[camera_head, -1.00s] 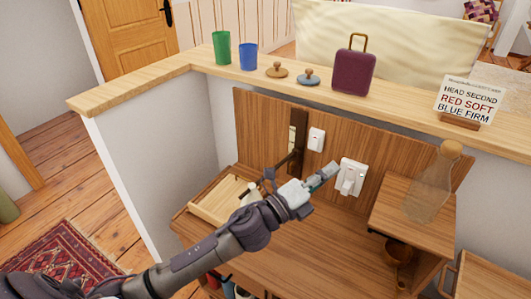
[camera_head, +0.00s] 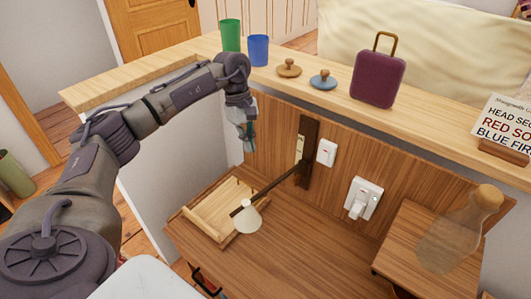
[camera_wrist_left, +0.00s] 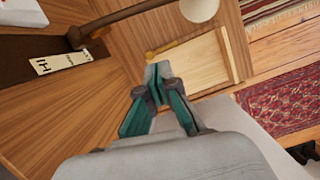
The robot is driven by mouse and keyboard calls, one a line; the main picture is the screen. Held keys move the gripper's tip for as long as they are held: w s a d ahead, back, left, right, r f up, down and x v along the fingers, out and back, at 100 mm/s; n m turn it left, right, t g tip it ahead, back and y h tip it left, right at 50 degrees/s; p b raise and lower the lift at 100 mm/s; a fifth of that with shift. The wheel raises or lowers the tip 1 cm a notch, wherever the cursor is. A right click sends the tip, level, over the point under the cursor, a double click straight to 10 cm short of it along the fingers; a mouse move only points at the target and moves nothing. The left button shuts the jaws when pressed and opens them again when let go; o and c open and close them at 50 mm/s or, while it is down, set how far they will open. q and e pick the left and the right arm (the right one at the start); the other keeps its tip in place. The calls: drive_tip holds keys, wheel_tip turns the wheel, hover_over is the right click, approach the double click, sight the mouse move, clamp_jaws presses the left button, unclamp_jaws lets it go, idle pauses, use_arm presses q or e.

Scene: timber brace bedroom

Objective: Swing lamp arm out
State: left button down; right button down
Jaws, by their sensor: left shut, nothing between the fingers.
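The lamp arm (camera_head: 272,186) is a thin dark rod running from a dark brown upright wall plate (camera_head: 308,150) out over the desk, toward the front left. A small cream shade (camera_head: 247,219) hangs at its free end, above a wooden tray. The wrist view also shows the arm (camera_wrist_left: 130,12), the shade (camera_wrist_left: 200,9) and the labelled plate (camera_wrist_left: 25,66). My left gripper (camera_head: 248,140) points down near the panel's left end, left of the plate and behind the shade. Its teal-padded fingers (camera_wrist_left: 157,78) are shut and empty, apart from the lamp. My right gripper is out of view.
The light wooden tray (camera_head: 205,232) lies on the desk (camera_head: 290,265). A ledge (camera_head: 430,115) above holds green and blue cups, two knobbed lids, a purple case and a sign. A switch, a plugged socket (camera_head: 372,190) and a glass bottle (camera_head: 455,232) are right.

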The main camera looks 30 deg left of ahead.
sight(277, 183)
use_arm(q)
drive_tip(key=s+d+f+p, duration=0.1)
drive_tip(key=d+f+p, duration=0.2)
drive_tip(key=d+f, duration=0.3)
wheel_tip(277, 183, down, 2)
drive_tip(key=shift+s+d, duration=0.15)
drive_tip(key=shift+s, duration=0.15)
drive_tip(key=shift+s+d+b, duration=0.3)
drive_tip(key=shift+d+b, duration=0.5)
drive_tip(key=shift+d, duration=0.05)
